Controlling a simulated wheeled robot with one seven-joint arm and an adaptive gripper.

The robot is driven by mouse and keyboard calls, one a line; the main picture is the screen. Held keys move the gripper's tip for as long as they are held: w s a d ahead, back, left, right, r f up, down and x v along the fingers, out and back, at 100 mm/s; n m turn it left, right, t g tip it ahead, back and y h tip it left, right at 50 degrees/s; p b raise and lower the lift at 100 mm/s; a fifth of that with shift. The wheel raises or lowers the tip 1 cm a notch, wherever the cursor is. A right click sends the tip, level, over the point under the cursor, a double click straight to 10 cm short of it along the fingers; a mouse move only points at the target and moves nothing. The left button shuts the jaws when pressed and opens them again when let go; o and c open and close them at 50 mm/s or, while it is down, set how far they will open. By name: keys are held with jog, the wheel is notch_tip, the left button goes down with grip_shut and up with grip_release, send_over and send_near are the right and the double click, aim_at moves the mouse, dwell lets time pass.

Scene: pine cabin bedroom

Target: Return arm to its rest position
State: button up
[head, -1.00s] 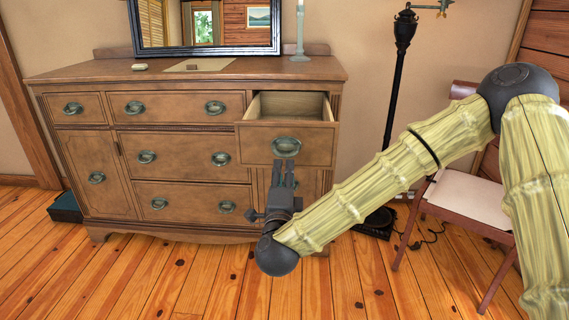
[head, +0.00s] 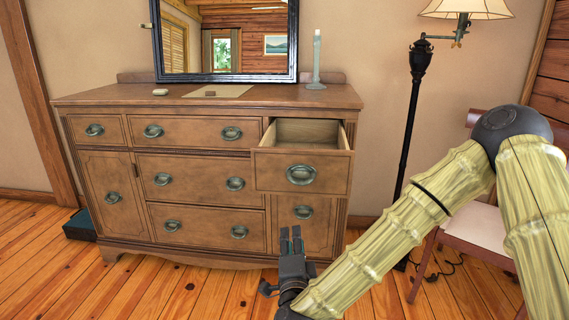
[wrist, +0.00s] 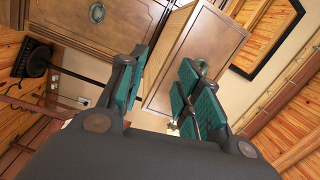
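My gripper (head: 290,238) is in front of the wooden dresser, low and to the right, below the open top-right drawer (head: 302,170). It is apart from the drawer's ring handle (head: 301,175). In the wrist view the two teal-padded fingers (wrist: 163,88) stand apart with nothing between them. My bamboo-textured arm reaches in from the right with its elbow raised. The drawer is pulled out and its visible inside is bare.
The dresser (head: 195,190) stands against the wall with its other drawers shut. A mirror (head: 225,40), a candlestick (head: 317,60) and small items are on top. A floor lamp (head: 410,120) and chair (head: 470,228) are at right. The wooden floor (head: 215,285) in front is clear.

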jog(key=s+d+f+n+g+y, duration=0.1)
jog(key=s+f+n+g, duration=0.25)
jog(key=f, duration=0.55)
jog(key=s+d+f+n+g+y, duration=0.1)
jog(key=s+f+n+g, duration=0.15)
jog(key=s+f, duration=0.45)
jog(key=s+d+f+n+g+y, duration=0.1)
jog(key=s+f+n+g, duration=0.15)
jog(key=f, duration=0.85)
jog(key=s+d+f+n+g+h, duration=0.1)
jog(key=s+d+f+n+g, duration=0.15)
jog(key=s+d+f, duration=0.4)
jog(key=s+d+f+n+g+h, duration=0.1)
jog(key=s+d+f+n+g, duration=0.2)
jog(key=s, duration=0.6)
jog(key=s+d+f+n+g, duration=0.1)
jog(key=s+d+f+g, duration=0.2)
jog(key=s+d+f, duration=0.3)
jog(key=s+r+p, duration=0.2)
jog(key=r+p, duration=1.3)
jog(key=s+d+r+g+h+p, duration=0.1)
jog(key=s+r+p, duration=0.1)
jog(key=r+p, duration=1.4)
jog(key=shift+n, duration=0.3)
